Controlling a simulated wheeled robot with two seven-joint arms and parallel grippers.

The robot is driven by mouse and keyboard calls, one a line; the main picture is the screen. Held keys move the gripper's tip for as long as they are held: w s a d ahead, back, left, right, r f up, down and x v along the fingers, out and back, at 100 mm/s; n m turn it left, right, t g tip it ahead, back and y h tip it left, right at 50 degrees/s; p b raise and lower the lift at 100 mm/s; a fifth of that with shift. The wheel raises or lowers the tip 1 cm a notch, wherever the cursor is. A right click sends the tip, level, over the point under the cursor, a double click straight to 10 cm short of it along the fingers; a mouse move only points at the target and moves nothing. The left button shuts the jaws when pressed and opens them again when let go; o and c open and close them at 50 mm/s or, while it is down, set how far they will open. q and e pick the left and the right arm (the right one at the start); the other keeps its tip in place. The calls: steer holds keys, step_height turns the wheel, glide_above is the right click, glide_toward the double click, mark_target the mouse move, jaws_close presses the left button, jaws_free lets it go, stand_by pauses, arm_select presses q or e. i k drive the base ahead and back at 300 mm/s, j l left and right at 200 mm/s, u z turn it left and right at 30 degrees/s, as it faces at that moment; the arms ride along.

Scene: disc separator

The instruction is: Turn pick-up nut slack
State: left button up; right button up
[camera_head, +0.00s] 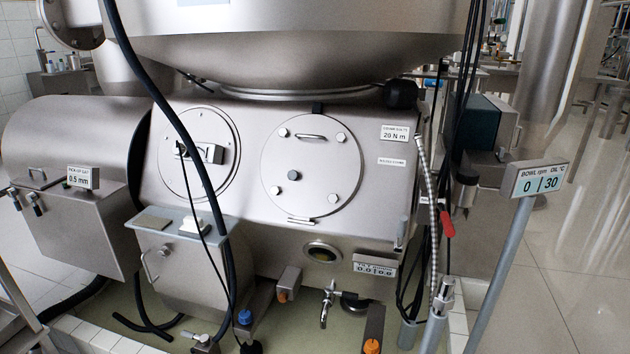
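The separator's steel frame (345,240) stands in the middle under a large bowl hood (290,50). A round cover (312,165) with a handle and several bolt heads sits on its front. To its left is a second round plate (220,120) with a box-like fitting (205,152) on it. A small sign (82,178) on the left box seems to read a pick-up gap of 0.5 mm. I cannot make out which part is the pick-up nut. Neither of my grippers shows in the head view.
A black hose (180,125) hangs across the left front. A small shelf (180,222) juts out below the left plate. A display on a post (537,178) reads 0 and 30 at right. A tap (326,305) and a red-handled valve (447,223) stick out. Tiled floor (560,290) lies open at right.

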mark_target(175, 151)
steer(key=i+j+u, duration=0.35)
steer(key=j, duration=0.15)
steer(key=i+j+u, duration=0.4)
steer(key=k+j, duration=0.05)
